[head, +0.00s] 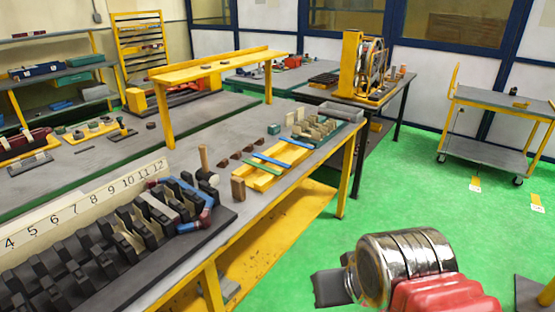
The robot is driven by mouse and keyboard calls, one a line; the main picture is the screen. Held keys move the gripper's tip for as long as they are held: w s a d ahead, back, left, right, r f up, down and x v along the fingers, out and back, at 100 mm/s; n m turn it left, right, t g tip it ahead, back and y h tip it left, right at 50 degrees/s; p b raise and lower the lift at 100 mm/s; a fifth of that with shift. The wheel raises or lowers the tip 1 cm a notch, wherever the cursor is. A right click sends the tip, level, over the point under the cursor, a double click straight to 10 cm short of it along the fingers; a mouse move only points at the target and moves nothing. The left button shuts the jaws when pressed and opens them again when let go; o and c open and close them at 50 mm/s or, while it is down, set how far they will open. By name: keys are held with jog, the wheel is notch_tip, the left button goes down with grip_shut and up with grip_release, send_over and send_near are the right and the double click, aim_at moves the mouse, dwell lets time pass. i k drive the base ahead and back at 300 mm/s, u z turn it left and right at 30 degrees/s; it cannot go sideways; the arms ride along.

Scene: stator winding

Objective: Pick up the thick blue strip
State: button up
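A blue strip (296,141) lies across the far part of a yellow tray (262,183) on the workbench. From here I cannot tell which strip is thicker. My gripper (331,288) shows only partly at the lower right, as a dark piece beside the chrome end of my arm. It is over the green floor, right of the bench and apart from the tray. Its fingers are not clear, so I cannot see whether it is open or shut.
A numbered black slotted rack (100,250) fills the near bench, with blue and red pieces at its right end. A mallet (205,168) and a wooden block (238,189) stand left of the tray. Upright blocks (316,128) stand behind it.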

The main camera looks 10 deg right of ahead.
aim_at(279, 163)
jog(key=z, duration=0.05)
jog(key=i, duration=0.85)
jog(key=u, duration=3.8)
